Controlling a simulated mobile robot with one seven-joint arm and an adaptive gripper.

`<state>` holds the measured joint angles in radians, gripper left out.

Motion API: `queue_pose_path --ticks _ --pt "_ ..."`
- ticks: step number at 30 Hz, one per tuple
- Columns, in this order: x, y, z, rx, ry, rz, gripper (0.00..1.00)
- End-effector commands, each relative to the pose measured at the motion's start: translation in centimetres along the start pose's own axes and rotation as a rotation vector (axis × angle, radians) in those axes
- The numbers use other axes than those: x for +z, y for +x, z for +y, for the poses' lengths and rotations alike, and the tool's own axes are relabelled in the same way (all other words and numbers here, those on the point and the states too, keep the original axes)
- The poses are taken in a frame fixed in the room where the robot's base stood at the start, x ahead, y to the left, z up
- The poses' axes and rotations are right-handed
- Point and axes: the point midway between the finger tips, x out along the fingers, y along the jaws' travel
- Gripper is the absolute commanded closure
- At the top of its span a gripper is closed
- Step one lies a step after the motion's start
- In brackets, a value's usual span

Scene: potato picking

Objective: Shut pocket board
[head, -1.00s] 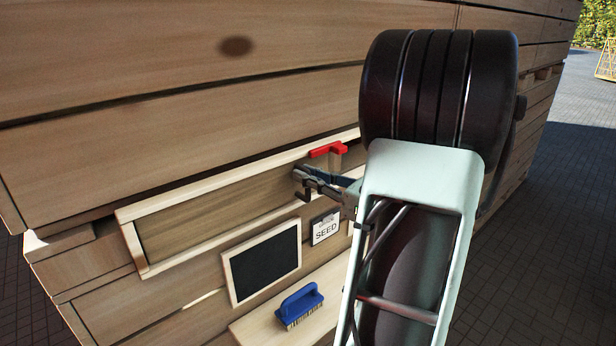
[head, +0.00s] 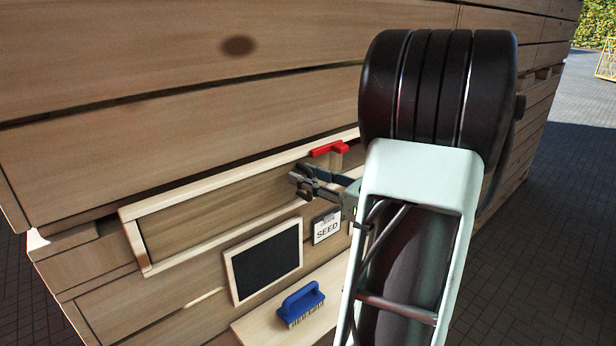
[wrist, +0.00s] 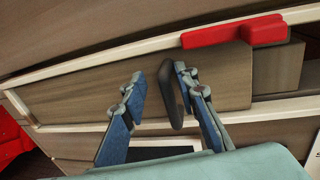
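The pocket board (head: 205,222) is a brown wooden panel in a pale-framed pocket on the crate's side. In the wrist view the board (wrist: 80,98) ends at the right, with an uncovered gap beyond its edge. A dark handle (wrist: 173,98) stands out from the board. My gripper (wrist: 159,74) is open; the handle is between its blue-grey fingers, much nearer the right one. Whether that finger touches it I cannot tell. In the head view my gripper (head: 298,182) is at the board's right part, and the handle is not clearly visible.
A red latch-like piece (head: 328,149) sits on the upper rail, close above my gripper. Below are a blackboard (head: 264,262), a SEED label (head: 326,229), and a blue brush (head: 302,305) on a wooden ledge. My arm hides the pocket's right end.

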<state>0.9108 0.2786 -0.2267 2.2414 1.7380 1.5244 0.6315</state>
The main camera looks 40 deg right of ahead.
Motion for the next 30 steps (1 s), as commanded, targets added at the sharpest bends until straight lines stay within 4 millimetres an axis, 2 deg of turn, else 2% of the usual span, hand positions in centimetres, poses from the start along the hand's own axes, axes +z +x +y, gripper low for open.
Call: queue_pose_path --ticks 4,7,15,21,30 --pt "0.1 -0.6 -0.1 -0.002 -0.001 0.0 0.73" --pt "0.1 -1.9 -0.2 -0.005 -0.002 -0.001 0.73" --pt "0.0 -7.6 -0.2 -0.006 -0.001 0.0 0.73" --pt "0.0 -10.8 -0.1 -0.003 0.0 0.0 0.73" --pt "0.0 -12.0 0.0 0.001 0.0 0.0 0.73"
